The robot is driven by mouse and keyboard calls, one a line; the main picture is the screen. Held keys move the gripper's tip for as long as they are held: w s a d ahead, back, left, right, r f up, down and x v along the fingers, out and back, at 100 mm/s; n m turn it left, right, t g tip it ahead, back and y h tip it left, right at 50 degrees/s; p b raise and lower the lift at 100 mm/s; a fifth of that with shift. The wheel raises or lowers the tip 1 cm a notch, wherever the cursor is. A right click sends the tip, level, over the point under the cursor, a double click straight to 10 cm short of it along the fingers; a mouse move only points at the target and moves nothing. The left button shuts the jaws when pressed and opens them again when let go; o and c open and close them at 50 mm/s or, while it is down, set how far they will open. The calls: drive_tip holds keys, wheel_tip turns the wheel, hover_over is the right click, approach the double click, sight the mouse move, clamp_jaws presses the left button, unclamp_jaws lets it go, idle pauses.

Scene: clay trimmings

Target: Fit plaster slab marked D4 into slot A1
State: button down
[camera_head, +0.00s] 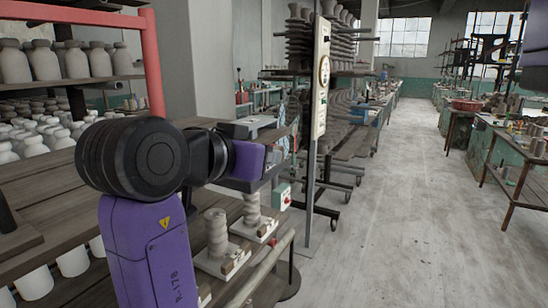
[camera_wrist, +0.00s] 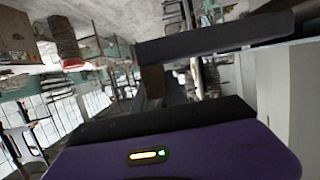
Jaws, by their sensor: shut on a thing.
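My gripper (camera_head: 250,161) is the purple end of my arm, at middle left in the head view, above a wooden rack. Its purple body and a dark bar across the picture show close up in the wrist view (camera_wrist: 180,145). It is shut on what I take to be the plaster slab, mostly hidden; no D4 marking is readable. Below it, a near pale slab (camera_head: 212,268) and a far one (camera_head: 243,231) lie on the rack, each bearing a ribbed clay column. Their labels are too small to read. I cannot tell which place is slot A1.
A shelf with pale bottles (camera_head: 75,62) and a red post (camera_head: 152,65) stand at left. A tall post with a panel (camera_head: 321,85) stands just right of my gripper. The grey floor (camera_head: 395,220) is clear at right, up to a work table (camera_head: 512,192).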

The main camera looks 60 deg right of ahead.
drive_tip(key=shift+w, duration=1.6)
drive_tip(key=shift+w+a+r+p, duration=0.15)
drive_tip(key=shift+w+p, duration=0.3)
drive_tip(key=shift+w, duration=2.3)
drive_tip(key=shift+w+a+f+p, duration=0.1)
drive_tip(key=shift+w+p, duration=0.35)
drive_tip(key=shift+w, duration=2.3)
idle(0.6)
drive_tip(key=c, duration=1.3)
unclamp_jaws()
